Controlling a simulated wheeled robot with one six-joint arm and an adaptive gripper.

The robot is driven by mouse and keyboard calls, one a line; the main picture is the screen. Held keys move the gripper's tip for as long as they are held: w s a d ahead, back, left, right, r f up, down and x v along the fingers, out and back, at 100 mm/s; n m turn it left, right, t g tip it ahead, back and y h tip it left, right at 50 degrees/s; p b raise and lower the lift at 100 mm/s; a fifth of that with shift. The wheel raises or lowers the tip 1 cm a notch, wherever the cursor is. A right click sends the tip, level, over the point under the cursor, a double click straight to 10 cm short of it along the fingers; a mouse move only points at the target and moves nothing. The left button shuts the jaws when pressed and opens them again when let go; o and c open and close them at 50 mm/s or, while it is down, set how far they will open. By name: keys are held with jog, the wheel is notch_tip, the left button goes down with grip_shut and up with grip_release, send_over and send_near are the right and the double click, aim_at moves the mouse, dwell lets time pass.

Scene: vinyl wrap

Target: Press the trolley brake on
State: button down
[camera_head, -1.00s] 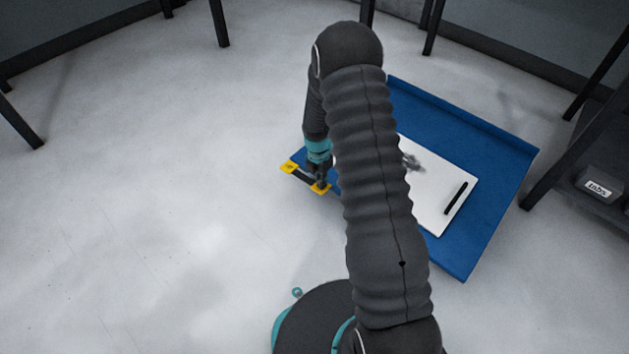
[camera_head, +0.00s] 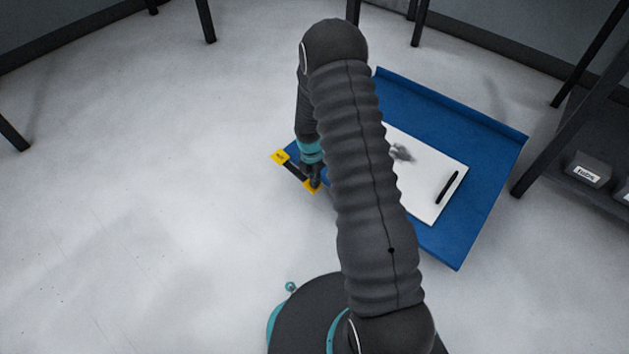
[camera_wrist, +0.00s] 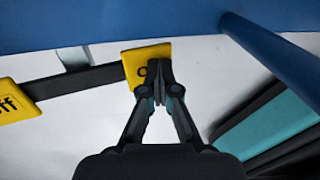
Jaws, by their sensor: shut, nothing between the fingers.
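The blue trolley (camera_head: 489,165) stands on the floor to the right of my arm in the head view. Its brake is a dark bar (camera_wrist: 75,81) with a yellow pad at each end. One yellow pad (camera_wrist: 12,103) reads "ff" at the left edge of the wrist view. The other yellow pad (camera_wrist: 133,58) shows an "o", with the rest of its lettering hidden behind my fingertips. My gripper (camera_wrist: 158,80) is shut and empty, its tips over this second pad. I cannot tell whether they touch it. In the head view my gripper (camera_head: 314,181) is beside the nearer pad (camera_head: 308,186).
A white board (camera_head: 436,172) with a black handle-like bar (camera_head: 447,187) lies on the trolley. A blue tube (camera_wrist: 270,50) runs close to my gripper in the wrist view. Shelving with labelled boxes (camera_head: 588,171) stands at the right. The floor at the left is clear.

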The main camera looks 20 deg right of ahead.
jog(key=shift+s, duration=0.1)
notch_tip(320, 180, up, 14)
jog(key=s+d+p, duration=0.1)
jog(key=s+p, duration=0.1)
jog(key=p, duration=0.2)
jog(key=shift+s+d+f, duration=0.2)
jog(key=shift+s+d, duration=0.15)
dwell(0.4)
